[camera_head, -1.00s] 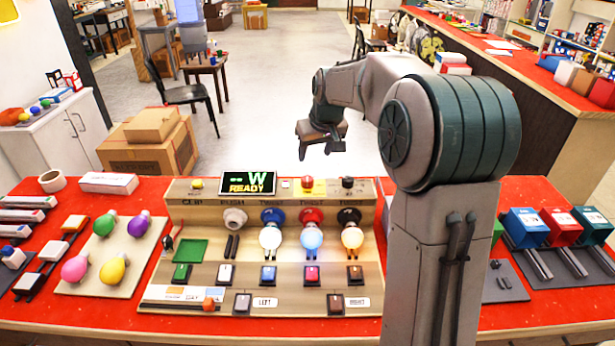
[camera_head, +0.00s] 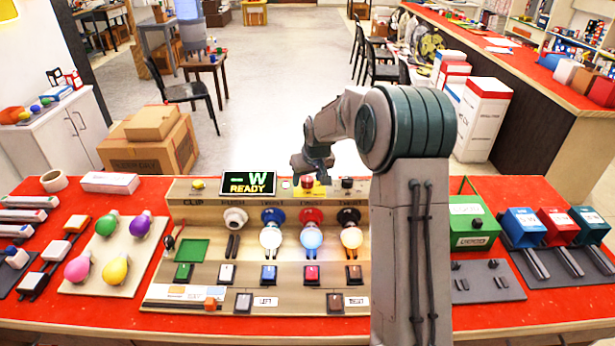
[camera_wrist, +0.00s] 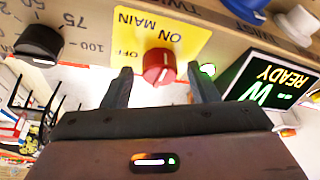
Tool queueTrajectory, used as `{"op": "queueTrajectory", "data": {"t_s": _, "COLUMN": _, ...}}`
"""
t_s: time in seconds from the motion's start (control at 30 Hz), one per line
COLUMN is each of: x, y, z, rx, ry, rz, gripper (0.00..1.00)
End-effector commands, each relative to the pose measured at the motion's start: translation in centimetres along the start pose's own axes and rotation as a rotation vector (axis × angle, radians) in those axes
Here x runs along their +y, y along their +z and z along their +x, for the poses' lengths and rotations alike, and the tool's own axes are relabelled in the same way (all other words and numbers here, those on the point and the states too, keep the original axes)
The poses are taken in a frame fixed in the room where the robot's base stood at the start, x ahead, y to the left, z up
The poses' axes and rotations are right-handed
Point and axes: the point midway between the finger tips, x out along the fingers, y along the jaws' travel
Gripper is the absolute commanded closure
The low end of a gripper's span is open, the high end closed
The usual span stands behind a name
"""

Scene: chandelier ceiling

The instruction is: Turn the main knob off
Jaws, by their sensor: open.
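The main knob is red and sits on a yellow label marked MAIN, ON and OFF in the wrist view (camera_wrist: 159,67). In the head view it is the red knob (camera_head: 308,183) at the top of the wooden panel (camera_head: 215,215). My gripper (camera_wrist: 160,78) is open, with one finger on each side of the knob and a visible gap to each. In the head view my gripper (camera_head: 311,170) is just above and behind the knob, its fingers hard to make out. The display (camera_head: 248,183) beside the knob is lit and reads READY.
A black dial (camera_wrist: 39,42) with printed numbers is beside the yellow label. Bulbs in blue, red and black sockets (camera_head: 311,238) glow on the panel front. A green box (camera_head: 474,227) stands right of my arm. Loose coloured bulbs (camera_head: 104,225) lie left.

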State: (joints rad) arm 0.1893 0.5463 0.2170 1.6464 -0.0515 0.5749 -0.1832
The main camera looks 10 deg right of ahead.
Motion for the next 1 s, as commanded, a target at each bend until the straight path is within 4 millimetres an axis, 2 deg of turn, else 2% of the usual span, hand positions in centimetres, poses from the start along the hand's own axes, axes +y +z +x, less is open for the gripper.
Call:
{"op": "queueTrajectory", "data": {"t_s": 0.07, "x": 0.0, "y": 0.0, "z": -0.01, "rx": 0.0, "ry": 0.0, "rz": 0.0, "gripper": 0.49}}
{"op": "queueTrajectory", "data": {"t_s": 0.2, "x": 0.0, "y": 0.01, "z": -0.02, "rx": 0.0, "ry": 0.0, "rz": 0.0, "gripper": 0.88}}
{"op": "queueTrajectory", "data": {"t_s": 0.23, "x": 0.0, "y": 0.01, "z": -0.02, "rx": 0.0, "ry": 0.0, "rz": 0.0, "gripper": 0.91}}
{"op": "queueTrajectory", "data": {"t_s": 0.67, "x": 0.16, "y": 0.0, "z": -0.01, "rx": 0.001, "ry": -0.028, "rz": -0.066, "gripper": 0.91}}
{"op": "queueTrajectory", "data": {"t_s": 1.0, "x": 0.4, "y": -0.03, "z": 0.03, "rx": 0.001, "ry": -0.129, "rz": -0.307, "gripper": 0.91}}
